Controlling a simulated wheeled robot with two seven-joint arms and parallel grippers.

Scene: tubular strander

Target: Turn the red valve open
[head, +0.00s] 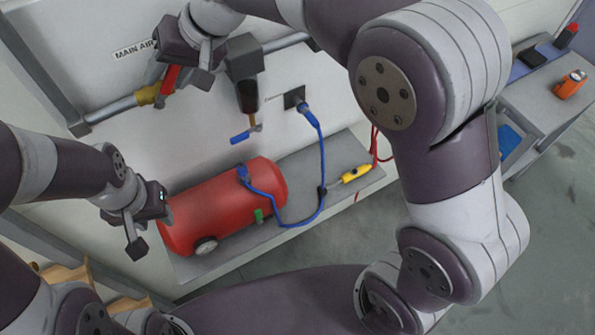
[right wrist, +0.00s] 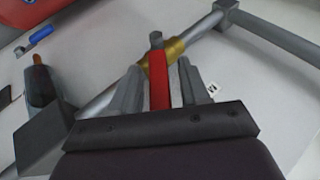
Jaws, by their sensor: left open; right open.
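The red valve handle (head: 169,80) sits on a brass valve body (head: 147,95) on the grey pipe below the "MAIN AIR" label. My right gripper (head: 176,76) is at the handle, its fingers open. In the right wrist view, the red handle (right wrist: 158,80) stands between the two fingers (right wrist: 158,88), with a gap visible at the right finger; contact at the left finger is unclear. The brass body (right wrist: 176,48) lies just past the fingertips. My left gripper (head: 147,222) is open and empty, in front of the left end of the red tank.
A red air tank (head: 225,205) lies on a grey shelf (head: 350,190), with a blue hose (head: 322,155) running to a wall socket. A blue-handled valve (head: 243,134) hangs right of my right gripper. A side table (head: 540,100) stands at the right.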

